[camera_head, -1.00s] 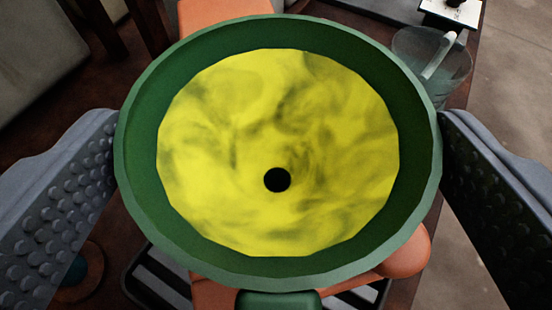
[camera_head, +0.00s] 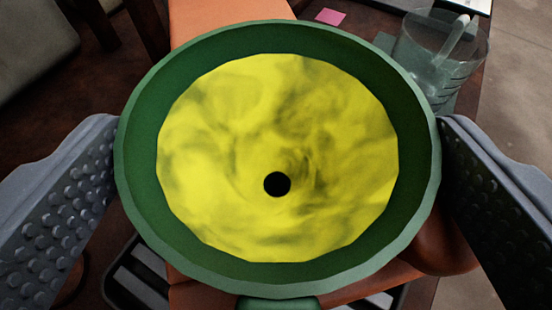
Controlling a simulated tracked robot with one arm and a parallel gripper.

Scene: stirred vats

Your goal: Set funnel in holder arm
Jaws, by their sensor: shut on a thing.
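A green funnel (camera_head: 140,155) fills the middle of the view, its wide mouth facing me. Its inside shows swirling yellow (camera_head: 230,130) with a black hole near the centre, and a green tab shows at its bottom rim. My gripper (camera_head: 278,170) is shut on the funnel, one studded finger on the left and one on the right of its rim. An orange piece (camera_head: 225,12) shows above and below the funnel, behind it. I cannot tell whether it is the holder arm. The funnel hides its middle and the space under the spout.
A clear beaker (camera_head: 440,55) with a rod in it stands at the upper right, close to the funnel's rim. A pink note (camera_head: 330,16) lies on the dark table. A black and white grated tray (camera_head: 140,275) lies below left. Floor shows at right.

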